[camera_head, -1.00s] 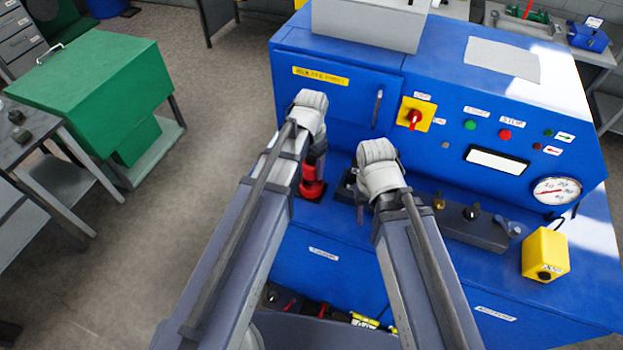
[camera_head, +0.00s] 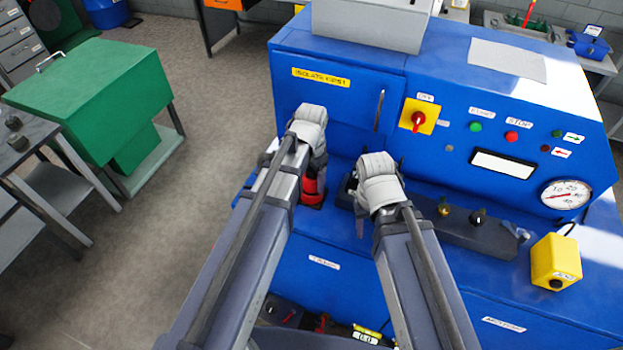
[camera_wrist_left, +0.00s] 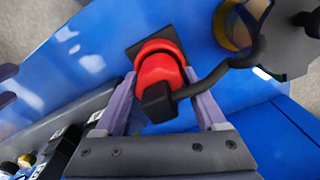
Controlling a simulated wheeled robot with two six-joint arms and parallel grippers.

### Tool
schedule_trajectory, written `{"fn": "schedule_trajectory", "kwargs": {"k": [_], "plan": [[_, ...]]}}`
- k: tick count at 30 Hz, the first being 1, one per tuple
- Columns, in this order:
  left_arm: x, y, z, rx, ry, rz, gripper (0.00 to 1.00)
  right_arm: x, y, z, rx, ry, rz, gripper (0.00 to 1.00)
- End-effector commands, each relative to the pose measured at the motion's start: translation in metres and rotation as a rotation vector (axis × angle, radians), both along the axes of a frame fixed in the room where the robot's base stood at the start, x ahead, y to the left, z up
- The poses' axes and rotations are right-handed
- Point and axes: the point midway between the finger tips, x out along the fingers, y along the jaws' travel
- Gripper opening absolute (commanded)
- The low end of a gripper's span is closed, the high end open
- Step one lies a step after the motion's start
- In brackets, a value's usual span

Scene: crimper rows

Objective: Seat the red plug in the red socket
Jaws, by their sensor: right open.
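The red plug (camera_wrist_left: 158,72), with a black back end and black cable, stands between my left gripper's fingers (camera_wrist_left: 160,88) in the left wrist view. The fingers lie close against both its sides. The plug is lined up with the red socket (camera_wrist_left: 157,45), a red ring on a dark square plate. Whether a gap remains between them is hard to tell. In the head view, my left gripper (camera_head: 312,168) hides most of the plug above the red socket (camera_head: 311,196). My right gripper (camera_head: 362,212) is open over the blue ledge, its fingertips partly hidden by its hand.
The blue machine's upright panel (camera_head: 340,110) rises just behind both grippers. A dark block with knobs (camera_head: 475,228) lies right of my right gripper, and a yellow box (camera_head: 555,262) stands further right. A grey part with an amber ring (camera_wrist_left: 238,30) is beside the plug.

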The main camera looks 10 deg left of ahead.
Motion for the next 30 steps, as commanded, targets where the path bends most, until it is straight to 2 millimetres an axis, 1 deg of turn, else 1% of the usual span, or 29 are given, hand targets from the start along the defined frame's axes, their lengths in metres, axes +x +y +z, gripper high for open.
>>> {"fn": "schedule_trajectory", "kwargs": {"k": [1, 5, 13, 17, 23, 30], "plan": [[0.0, 0.0, 0.0, 0.0, 0.0, 0.0, 0.8, 0.0, 0.0, 0.0, 0.0, 0.0, 0.0, 0.5], [0.0, 0.0, 0.0, 0.0, 0.0, 0.0, 0.94, 0.0, 0.0, 0.0, 0.0, 0.0, 0.0, 0.5], [0.0, 0.0, 0.001, 0.0, 0.0, 0.0, 0.94, 0.0, 0.0, 0.001, 0.0, 0.0, 0.0, 0.5], [0.0, 0.0, 0.005, 0.0, 0.0, 0.0, 0.94, 0.0, 0.0, 0.005, 0.0, 0.0, 0.0, 0.5], [0.0, 0.0, 0.021, 0.0, 0.0, 0.0, 0.94, 0.0, 0.0, 0.021, 0.0, 0.001, 0.002, 0.5], [0.0, 0.0, 0.054, 0.0, 0.0, 0.0, 0.94, 0.0, 0.0, 0.055, -0.001, 0.002, 0.003, 0.5]]}}
